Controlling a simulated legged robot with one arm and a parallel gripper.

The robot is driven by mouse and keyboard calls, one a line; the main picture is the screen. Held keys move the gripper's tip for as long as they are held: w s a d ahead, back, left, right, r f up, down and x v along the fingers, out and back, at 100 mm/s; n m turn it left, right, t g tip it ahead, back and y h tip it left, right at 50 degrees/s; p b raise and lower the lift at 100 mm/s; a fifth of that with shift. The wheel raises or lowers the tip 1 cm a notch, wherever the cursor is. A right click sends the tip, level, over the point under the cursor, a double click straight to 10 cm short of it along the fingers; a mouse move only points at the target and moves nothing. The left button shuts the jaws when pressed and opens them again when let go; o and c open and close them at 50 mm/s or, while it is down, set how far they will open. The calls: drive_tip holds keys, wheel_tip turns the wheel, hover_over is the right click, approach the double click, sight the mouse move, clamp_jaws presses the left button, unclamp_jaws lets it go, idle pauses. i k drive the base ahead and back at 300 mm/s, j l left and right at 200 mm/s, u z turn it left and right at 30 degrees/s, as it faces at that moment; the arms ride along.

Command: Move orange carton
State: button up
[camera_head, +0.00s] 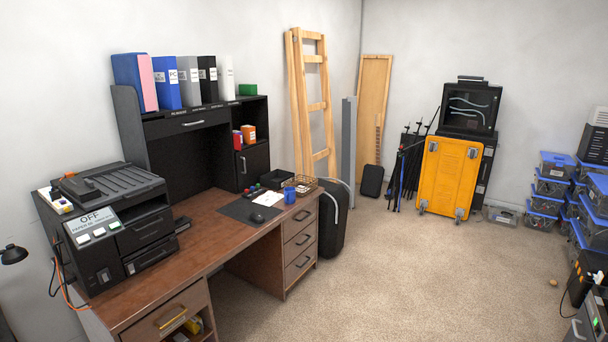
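A small orange carton (248,134) stands upright on a shelf of the black desk hutch (202,124), above a small black cabinet door. A red and purple item (237,140) stands just to its left. The carton's lower part meets the shelf, and its back is hidden. My gripper is not in view.
The brown desk (205,259) in front of the hutch holds a black printer (115,225), a mouse (258,217), a blue mug (290,195) and trays.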

sight(248, 132)
drive_tip(key=i, duration=0.65)
drive_tip(key=i+u, duration=0.15)
drive_tip(key=i, duration=1.15)
drive_tip(key=i+l+u, duration=0.1)
drive_tip(key=i, duration=0.6)
drive_tip(key=i+l+u, duration=0.1)
drive_tip(key=i, duration=0.55)
drive_tip(key=i+l, duration=0.2)
drive_tip(key=i, duration=0.45)
drive_tip(key=i+l+u, duration=0.2)
drive_tip(key=i+u, duration=0.25)
drive_tip(key=i+l+u, duration=0.5)
drive_tip(key=i+j, duration=0.1)
